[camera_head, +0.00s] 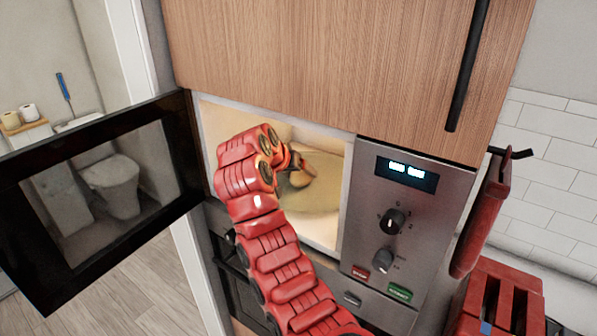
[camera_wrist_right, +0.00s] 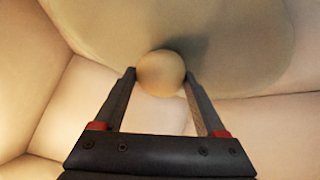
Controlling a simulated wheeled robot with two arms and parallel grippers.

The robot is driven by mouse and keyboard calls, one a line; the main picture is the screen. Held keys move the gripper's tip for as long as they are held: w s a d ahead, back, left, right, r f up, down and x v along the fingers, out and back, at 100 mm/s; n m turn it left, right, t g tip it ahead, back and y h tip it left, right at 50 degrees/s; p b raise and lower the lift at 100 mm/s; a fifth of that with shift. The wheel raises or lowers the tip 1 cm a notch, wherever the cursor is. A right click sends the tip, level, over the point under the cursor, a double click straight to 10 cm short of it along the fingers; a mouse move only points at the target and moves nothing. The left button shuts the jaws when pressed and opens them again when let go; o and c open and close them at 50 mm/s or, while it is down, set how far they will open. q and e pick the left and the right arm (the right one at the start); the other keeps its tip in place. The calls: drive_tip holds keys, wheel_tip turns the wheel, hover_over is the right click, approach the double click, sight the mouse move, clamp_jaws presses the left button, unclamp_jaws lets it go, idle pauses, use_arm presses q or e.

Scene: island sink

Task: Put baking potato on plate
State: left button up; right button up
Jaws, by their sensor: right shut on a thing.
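In the right wrist view, the round tan baking potato (camera_wrist_right: 160,72) sits between the fingertips of my right gripper (camera_wrist_right: 159,80), which is shut on it. A large pale round plate (camera_wrist_right: 245,40) lies behind the potato, with a shadow beside it; I cannot tell whether the potato touches it. In the head view, my right gripper (camera_head: 296,165) reaches inside the open microwave, over the plate (camera_head: 318,203). The potato is small there and partly hidden by the gripper. My left gripper is not in view.
The microwave door (camera_head: 100,200) stands open to the left, and my red arm passes through the opening. The control panel (camera_head: 400,225) borders it on the right, with a wooden cabinet (camera_head: 320,65) above. The pale cavity walls are close around the gripper.

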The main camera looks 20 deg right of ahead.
drive_tip(key=o, duration=1.5)
drive_tip(key=shift+f, duration=0.1)
drive_tip(key=shift+r, duration=0.25)
drive_tip(key=shift+s+a+r, duration=0.1)
drive_tip(key=shift+a+r, duration=0.05)
drive_tip(key=shift+a, duration=0.1)
drive_tip(key=v, duration=0.5)
drive_tip(key=shift+s+a+r, duration=0.15)
drive_tip(key=shift+a+r, duration=0.05)
drive_tip(key=shift+r, duration=0.1)
drive_tip(key=p+v, duration=0.5)
drive_tip(key=p, duration=0.5)
drive_tip(key=shift+s+a+r+p, duration=0.1)
drive_tip(key=shift+s+r+p, duration=0.05)
drive_tip(key=shift+p, duration=0.25)
